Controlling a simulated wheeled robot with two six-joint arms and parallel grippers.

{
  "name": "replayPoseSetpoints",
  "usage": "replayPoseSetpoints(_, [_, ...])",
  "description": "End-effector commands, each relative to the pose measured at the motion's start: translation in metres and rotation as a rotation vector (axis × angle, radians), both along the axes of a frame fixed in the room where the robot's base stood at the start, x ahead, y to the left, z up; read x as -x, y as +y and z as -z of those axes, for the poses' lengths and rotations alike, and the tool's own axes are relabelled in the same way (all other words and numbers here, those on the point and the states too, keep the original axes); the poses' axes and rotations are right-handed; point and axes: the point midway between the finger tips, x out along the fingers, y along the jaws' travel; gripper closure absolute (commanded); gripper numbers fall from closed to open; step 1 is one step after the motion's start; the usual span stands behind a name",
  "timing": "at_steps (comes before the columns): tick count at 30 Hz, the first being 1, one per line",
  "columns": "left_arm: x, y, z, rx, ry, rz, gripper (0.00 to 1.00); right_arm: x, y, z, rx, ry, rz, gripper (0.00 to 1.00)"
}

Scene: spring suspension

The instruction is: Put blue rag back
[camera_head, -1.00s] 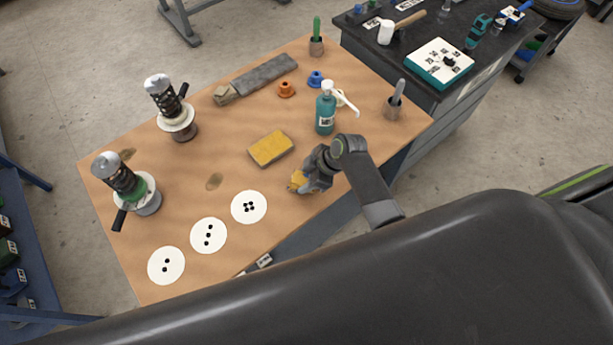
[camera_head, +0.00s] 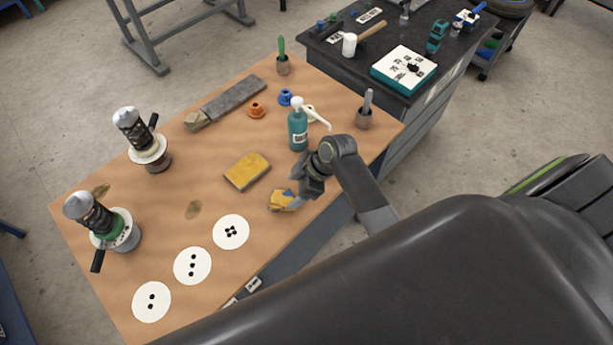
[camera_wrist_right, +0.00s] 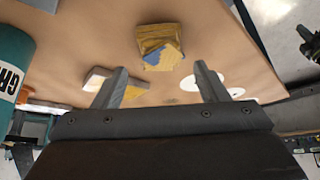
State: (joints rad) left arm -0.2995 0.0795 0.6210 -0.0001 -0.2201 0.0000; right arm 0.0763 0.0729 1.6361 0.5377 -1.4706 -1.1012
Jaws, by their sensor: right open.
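A small crumpled cloth (camera_head: 282,201), yellow with a blue patch, lies on the wooden table near its front right edge. It also shows ahead of the fingers in the right wrist view (camera_wrist_right: 161,46); I take it for the rag. My right gripper (camera_head: 298,188) is just to the right of it in the head view. In the right wrist view its two fingers (camera_wrist_right: 162,82) are spread apart with nothing between them, and the cloth lies beyond their tips. My left gripper is not in view.
A yellow sponge (camera_head: 247,171) lies left of the cloth. A teal pump bottle (camera_head: 298,131) stands close behind my right gripper. Three white discs (camera_head: 192,266) lie along the front, and two spring assemblies (camera_head: 146,150) stand at left. A dark bench (camera_head: 345,65) adjoins behind.

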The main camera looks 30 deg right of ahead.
Motion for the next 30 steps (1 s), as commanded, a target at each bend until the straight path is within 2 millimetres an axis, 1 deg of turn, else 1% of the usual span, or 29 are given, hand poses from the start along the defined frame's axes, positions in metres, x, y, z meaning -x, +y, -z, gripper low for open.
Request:
replayPoseSetpoints(3, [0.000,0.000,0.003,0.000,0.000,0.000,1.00,0.004,-0.011,-0.019,0.003,-0.004,0.000,0.33])
replayPoseSetpoints(6, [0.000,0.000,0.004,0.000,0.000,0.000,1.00,0.008,-0.018,-0.033,0.003,-0.003,-0.001,0.33])
replayPoseSetpoints(12, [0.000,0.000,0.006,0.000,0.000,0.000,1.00,0.013,-0.027,-0.053,0.000,-0.002,0.000,0.33])
replayPoseSetpoints(18, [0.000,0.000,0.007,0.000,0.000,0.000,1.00,0.015,-0.030,-0.058,-0.001,0.002,0.000,0.33])
replayPoseSetpoints(30, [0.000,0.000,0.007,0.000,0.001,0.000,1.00,0.014,-0.030,-0.058,-0.002,0.001,-0.001,0.33])
